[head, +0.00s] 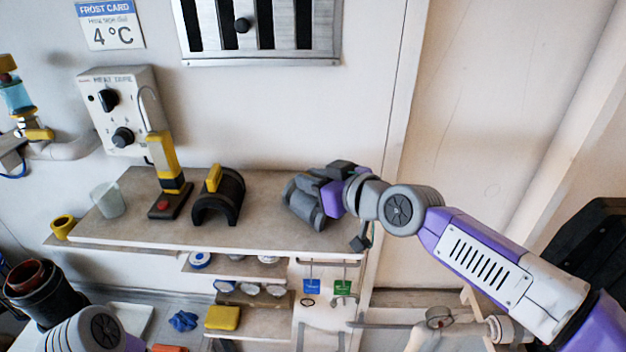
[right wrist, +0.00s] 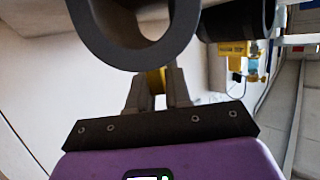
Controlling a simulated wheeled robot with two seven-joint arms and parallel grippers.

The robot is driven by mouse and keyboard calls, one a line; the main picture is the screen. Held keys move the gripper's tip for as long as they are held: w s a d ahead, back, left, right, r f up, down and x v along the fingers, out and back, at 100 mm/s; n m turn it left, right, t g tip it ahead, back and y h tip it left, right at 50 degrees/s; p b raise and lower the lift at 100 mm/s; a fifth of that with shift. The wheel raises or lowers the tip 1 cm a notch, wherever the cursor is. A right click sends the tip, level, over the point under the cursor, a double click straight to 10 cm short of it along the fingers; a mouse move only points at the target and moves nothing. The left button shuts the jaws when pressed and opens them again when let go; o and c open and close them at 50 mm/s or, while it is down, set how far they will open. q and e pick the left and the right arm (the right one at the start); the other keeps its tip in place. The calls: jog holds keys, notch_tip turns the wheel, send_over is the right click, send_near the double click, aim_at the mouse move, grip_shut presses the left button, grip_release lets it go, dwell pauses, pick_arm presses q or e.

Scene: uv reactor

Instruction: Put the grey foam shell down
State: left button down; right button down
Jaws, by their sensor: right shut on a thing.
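The grey foam shell (head: 303,203) is a thick half-pipe at the right end of the wall bench (head: 140,215). My right gripper (head: 328,192) is shut on it. In the right wrist view my right gripper (right wrist: 157,92) has its fingers on the shell's yellow grip, below the curved grey body of the shell (right wrist: 95,30). I cannot tell whether the shell touches the bench top. My left forearm shows at the lower left, but its gripper is not in view.
A black shell with a yellow grip (head: 232,204) stands on the bench left of the grey one, with clear top between them. Farther left are a yellow-black tool (head: 166,165), a clear cup (head: 108,199) and a yellow cup (head: 63,226). A wall corner rises behind the right end.

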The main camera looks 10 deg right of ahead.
jog(key=shift+f, duration=0.15)
jog(key=c, duration=1.1)
grip_release()
jog(key=shift+o, duration=0.2)
jog(key=shift+d+r, duration=0.1)
jog(key=shift+r, duration=0.15)
jog(key=b+v, duration=0.1)
jog(key=v, duration=1.1)
